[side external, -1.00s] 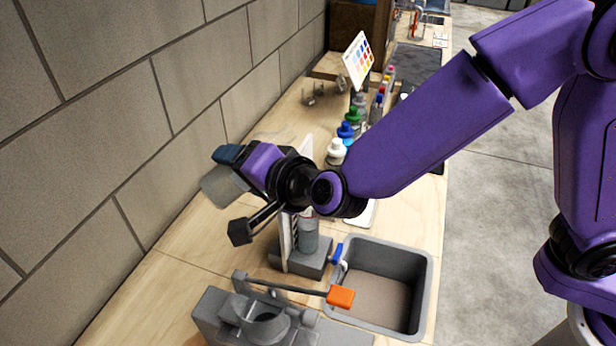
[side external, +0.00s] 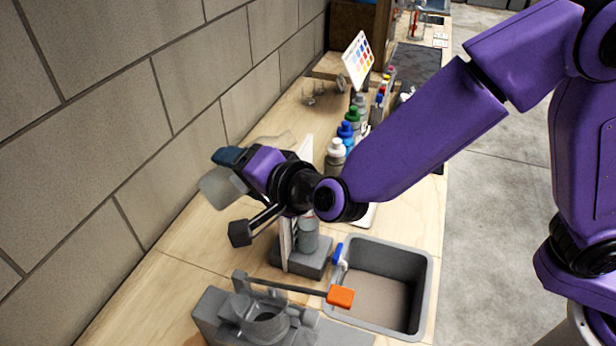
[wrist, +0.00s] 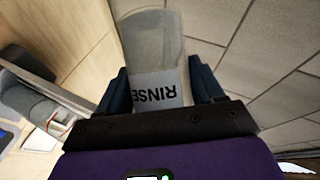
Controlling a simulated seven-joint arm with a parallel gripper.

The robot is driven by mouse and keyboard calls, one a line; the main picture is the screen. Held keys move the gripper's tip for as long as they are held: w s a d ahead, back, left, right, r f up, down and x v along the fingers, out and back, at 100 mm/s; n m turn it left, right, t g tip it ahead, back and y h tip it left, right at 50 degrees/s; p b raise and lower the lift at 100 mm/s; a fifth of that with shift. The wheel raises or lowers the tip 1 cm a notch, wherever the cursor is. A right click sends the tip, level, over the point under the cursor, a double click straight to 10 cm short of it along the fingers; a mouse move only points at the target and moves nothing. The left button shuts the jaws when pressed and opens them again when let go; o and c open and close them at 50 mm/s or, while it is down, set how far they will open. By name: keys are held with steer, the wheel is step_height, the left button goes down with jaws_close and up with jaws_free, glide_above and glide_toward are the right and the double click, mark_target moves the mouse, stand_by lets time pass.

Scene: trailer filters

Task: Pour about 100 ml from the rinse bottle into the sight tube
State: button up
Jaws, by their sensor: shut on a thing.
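My gripper (side external: 238,158) is shut on the rinse bottle (side external: 220,188), a translucent bottle held tilted above the bench near the wall. In the wrist view the bottle (wrist: 155,45) sits between the two dark fingers of my gripper (wrist: 160,82), its RINSE label upside down. Its mouth and liquid level cannot be made out. The sight tube (side external: 308,236) is a clear upright cylinder on a grey block, beside a tall white board (side external: 287,245). It stands below and to the right of the bottle; my wrist hides its upper part.
A grey basin (side external: 425,285) is right of the sight tube. A grey fixture with an orange-ended lever (side external: 340,297) stands in front. Several capped bottles (side external: 346,132) and a colour chart (side external: 357,60) stand behind. The block wall (side external: 90,110) runs along the left.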

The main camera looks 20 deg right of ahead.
steer(key=shift+a+m+y, duration=0.2)
steer(key=shift+m+y, duration=0.1)
steer(key=shift+m, duration=0.2)
stand_by(1.8)
steer(key=shift+d+m+t+y, duration=0.3)
steer(key=shift+d+m+y, duration=0.1)
steer(key=shift+m+y, duration=0.2)
stand_by(1.9)
steer(key=shift+r, duration=0.15)
stand_by(0.6)
steer(key=shift+a+n+h, duration=0.4)
steer(key=shift+a+n, duration=0.05)
steer(key=shift+n, duration=0.05)
steer(key=shift+d+n+h, duration=0.2)
steer(key=shift+n+h, duration=0.2)
